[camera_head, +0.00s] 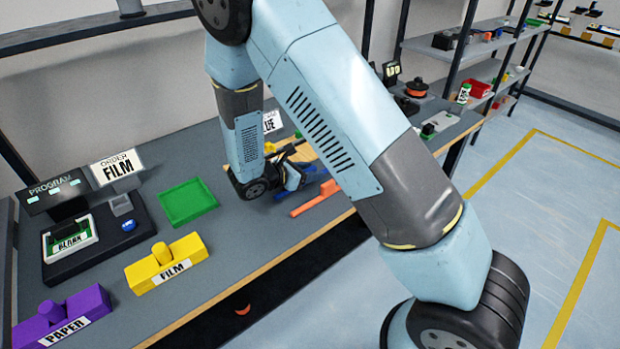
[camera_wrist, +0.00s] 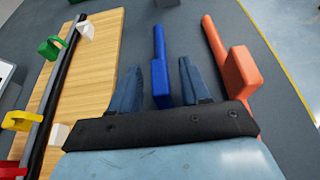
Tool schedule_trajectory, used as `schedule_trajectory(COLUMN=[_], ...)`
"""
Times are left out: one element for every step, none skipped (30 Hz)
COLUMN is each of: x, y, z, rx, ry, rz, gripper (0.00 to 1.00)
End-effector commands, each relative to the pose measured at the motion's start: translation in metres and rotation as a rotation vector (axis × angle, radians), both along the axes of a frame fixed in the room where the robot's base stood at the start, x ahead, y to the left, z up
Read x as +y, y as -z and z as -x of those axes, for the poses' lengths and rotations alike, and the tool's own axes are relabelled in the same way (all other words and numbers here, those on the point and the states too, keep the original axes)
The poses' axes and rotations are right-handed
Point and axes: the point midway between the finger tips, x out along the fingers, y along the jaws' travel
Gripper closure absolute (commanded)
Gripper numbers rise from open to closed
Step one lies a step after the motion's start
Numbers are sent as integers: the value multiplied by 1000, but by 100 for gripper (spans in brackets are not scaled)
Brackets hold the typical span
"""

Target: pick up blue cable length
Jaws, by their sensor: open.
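The blue cable length (camera_wrist: 159,45) is a straight blue bar with a thicker block near its lower end. In the wrist view it lies between the two fingers of my gripper (camera_wrist: 159,66), with a gap on each side. The jaws are open and hold nothing. Its lower end is hidden behind the black gripper body. In the head view my gripper (camera_head: 298,178) is low over the bench, and only a small part of the blue cable length (camera_head: 319,173) shows beside it.
An orange length (camera_wrist: 216,42) lies close to the right finger. A wooden board (camera_wrist: 108,55) with a black rail and colored clips is at left. In the head view a green tray (camera_head: 188,203) and yellow FILM block (camera_head: 168,263) stand left on the bench (camera_head: 238,250).

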Motion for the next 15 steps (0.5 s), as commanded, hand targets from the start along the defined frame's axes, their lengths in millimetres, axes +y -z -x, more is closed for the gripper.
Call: schedule_trajectory(x=[-2,-3,-3,-3,-2,-3,-3,-3,-3,-3,-3,-3,-3,-3,-3], y=[1,1,2,1,1,1,1,1,1,1,1,1,1,1,1], z=[-1,-2,-2,-2,-2,-2,-2,-2,-2,-2,-2,-2,-2,-2,-2], rx=[1,1,1,1,1,1,1,0,0,0,0,0,0,0,0], ry=[0,0,0,0,0,0,0,0,0,0,0,0,0,0,1], rz=[1,1,-1,-1,-1,-1,-1,0,0,0,0,0,0,0,0], gripper=[53,53,53,53,53,53,53,56,60,63,66,69,72,75,79])
